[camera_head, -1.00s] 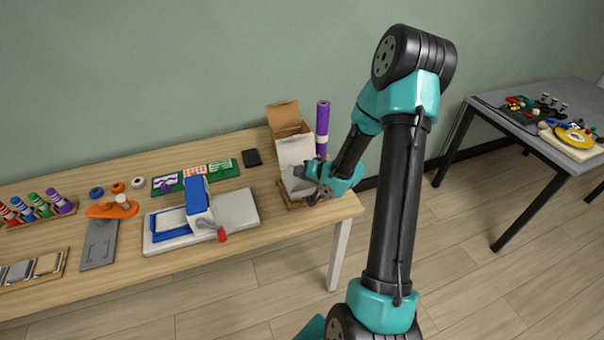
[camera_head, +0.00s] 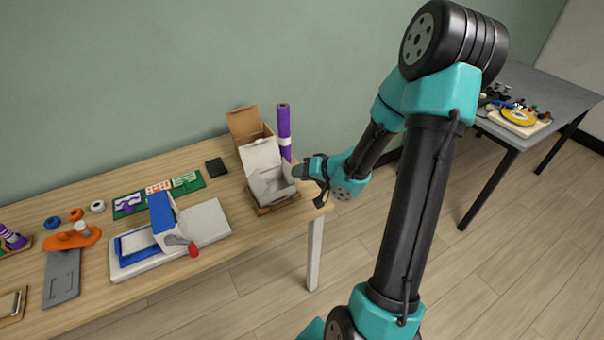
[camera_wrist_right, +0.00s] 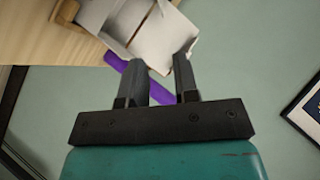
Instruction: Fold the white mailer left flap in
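The white mailer (camera_head: 262,158) stands open near the right end of the workbench, its tall lid panel raised at the back. Smaller white flaps show lower at its front and sides; I cannot tell clearly how far the left one is folded. The mailer also shows at the top of the right wrist view (camera_wrist_right: 168,42). My right gripper (camera_head: 299,171) is just right of the mailer, near its right side. In the right wrist view its two fingers (camera_wrist_right: 158,70) are apart with nothing held between them. My left gripper is out of view.
A brown open carton (camera_head: 244,124) is behind the mailer, and a purple roll (camera_head: 284,130) stands upright beside it. A blue and white press (camera_head: 166,218) with a red handle is to the left. A black square (camera_head: 216,168) lies farther back.

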